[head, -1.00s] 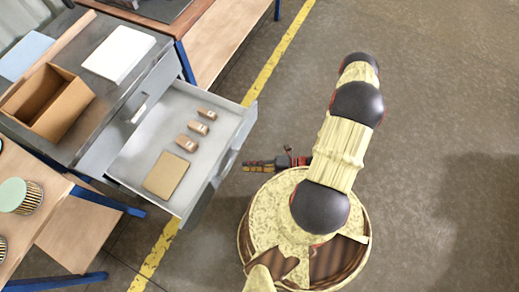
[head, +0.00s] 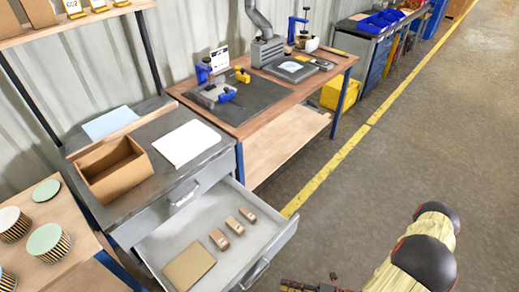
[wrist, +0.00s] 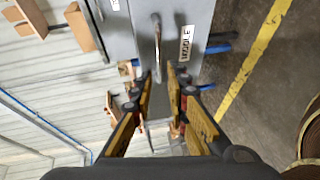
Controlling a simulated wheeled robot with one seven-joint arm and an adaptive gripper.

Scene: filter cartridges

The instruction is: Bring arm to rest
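My arm (head: 420,262) shows at the bottom right of the head view, folded close to my body. Only part of my gripper shows at the bottom edge of that view, just in front of the open drawer. In the wrist view my gripper (wrist: 160,76) has its two fingers apart with nothing between the tips. Beyond the tips is a grey drawer front with a bar handle (wrist: 157,45) and a white label (wrist: 187,43). I cannot tell the exact distance to the handle, but the fingers do not appear closed on it.
The open drawer (head: 283,236) holds a flat tan box (head: 189,267) and several small brown blocks. An open cardboard box (head: 112,170) and white sheet (head: 187,143) lie on the cabinet. Striped cartridges (head: 48,243) stand on the left table. The floor (head: 430,140) at right is clear.

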